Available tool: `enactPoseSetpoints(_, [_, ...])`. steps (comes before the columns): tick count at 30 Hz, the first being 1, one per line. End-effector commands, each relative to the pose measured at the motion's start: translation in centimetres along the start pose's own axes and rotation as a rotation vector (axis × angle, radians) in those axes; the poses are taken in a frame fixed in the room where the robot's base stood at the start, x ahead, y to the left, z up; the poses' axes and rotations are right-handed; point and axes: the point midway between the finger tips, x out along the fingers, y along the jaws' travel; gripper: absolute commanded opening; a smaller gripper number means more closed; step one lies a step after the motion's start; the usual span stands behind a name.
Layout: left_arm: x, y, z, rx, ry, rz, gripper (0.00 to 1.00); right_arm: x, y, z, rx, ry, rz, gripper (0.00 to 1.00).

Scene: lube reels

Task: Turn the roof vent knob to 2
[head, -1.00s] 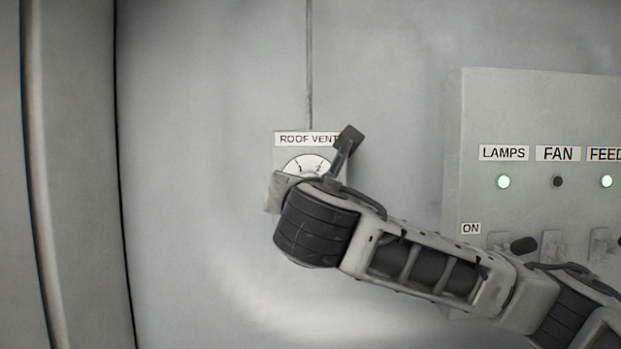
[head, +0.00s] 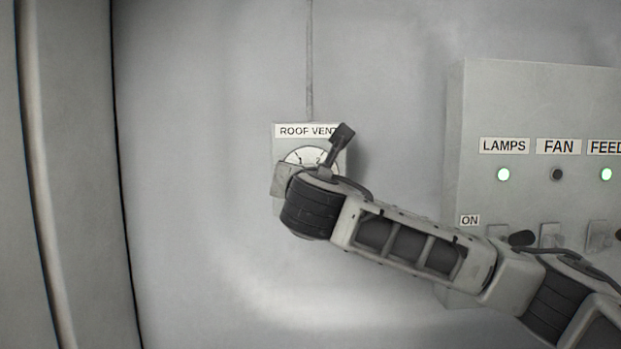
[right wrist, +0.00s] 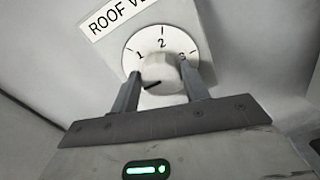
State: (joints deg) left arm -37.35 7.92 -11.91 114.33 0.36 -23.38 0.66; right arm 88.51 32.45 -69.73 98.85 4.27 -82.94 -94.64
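The roof vent panel (head: 280,142) is on the wall in the head view, its dial partly hidden by my right wrist. The right wrist view shows the white dial (right wrist: 136,42) with marks 1, 2 and 3, and the pale round knob (right wrist: 163,68) at its middle. A black mark on the knob points to the lower left, away from 2. My right gripper (right wrist: 160,76) has one finger on each side of the knob, with small gaps seeming to show; contact is hard to judge. My left gripper is out of view.
To the right, a grey switch box (head: 475,110) stands out from the wall, with LAMPS, FAN and FEED labels, lights and levers. My right forearm passes in front of its lower left part. A vertical conduit (head: 309,60) runs above the vent panel. The wall to the left is clear.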

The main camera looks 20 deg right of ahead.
Motion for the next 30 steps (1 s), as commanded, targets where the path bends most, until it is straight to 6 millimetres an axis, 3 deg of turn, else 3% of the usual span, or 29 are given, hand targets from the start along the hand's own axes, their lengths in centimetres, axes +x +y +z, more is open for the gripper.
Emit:
enactPoseSetpoints(14, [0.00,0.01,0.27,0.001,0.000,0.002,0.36,-0.01,-0.04,-0.17,0.135,0.003,0.000,0.23])
enactPoseSetpoints(30, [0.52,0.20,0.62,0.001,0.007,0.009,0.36,0.01,-0.31,-0.29,0.627,0.003,-0.001,0.23])
